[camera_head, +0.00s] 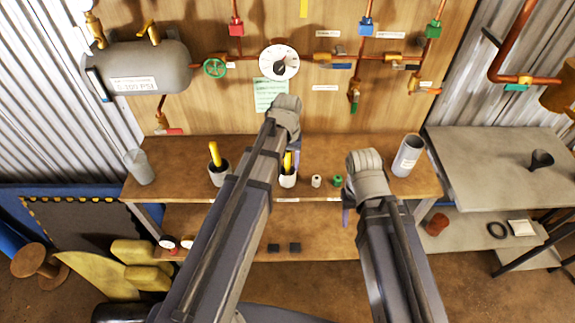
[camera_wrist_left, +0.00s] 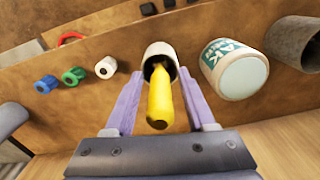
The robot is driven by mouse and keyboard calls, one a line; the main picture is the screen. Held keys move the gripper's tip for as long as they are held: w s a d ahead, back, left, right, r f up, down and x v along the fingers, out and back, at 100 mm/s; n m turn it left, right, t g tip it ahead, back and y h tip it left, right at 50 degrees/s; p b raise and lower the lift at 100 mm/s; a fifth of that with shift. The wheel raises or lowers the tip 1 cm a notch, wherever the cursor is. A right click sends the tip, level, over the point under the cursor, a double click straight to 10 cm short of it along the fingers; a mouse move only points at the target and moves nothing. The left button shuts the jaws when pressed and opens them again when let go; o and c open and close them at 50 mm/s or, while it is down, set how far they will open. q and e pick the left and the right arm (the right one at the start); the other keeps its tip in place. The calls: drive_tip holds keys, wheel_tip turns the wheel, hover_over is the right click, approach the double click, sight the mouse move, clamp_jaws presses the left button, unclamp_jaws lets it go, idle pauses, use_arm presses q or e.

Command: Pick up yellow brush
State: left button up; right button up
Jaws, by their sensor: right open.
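A yellow brush (camera_head: 288,160) stands in a small white cup (camera_head: 288,181) on the bench, partly hidden by my left arm. In the left wrist view the yellow brush (camera_wrist_left: 160,98) rises from the dark mouth of the white cup (camera_wrist_left: 160,54). My left gripper (camera_wrist_left: 160,100) is open, with a purple finger on each side of the brush handle and a gap to both.
A white roll (camera_head: 316,181) and a green fitting (camera_head: 337,181) lie right of the cup. A grey labelled container (camera_head: 408,155) stands at the bench's right end, a grey cylinder (camera_head: 139,166) at its left. Pipes and a gauge (camera_head: 279,62) are on the wall behind.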

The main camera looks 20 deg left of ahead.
use_arm(q)
clamp_jaws()
drive_tip(key=shift+r, duration=0.1)
idle(0.5)
wheel_tip(320, 180, up, 10)
drive_tip(key=p, duration=1)
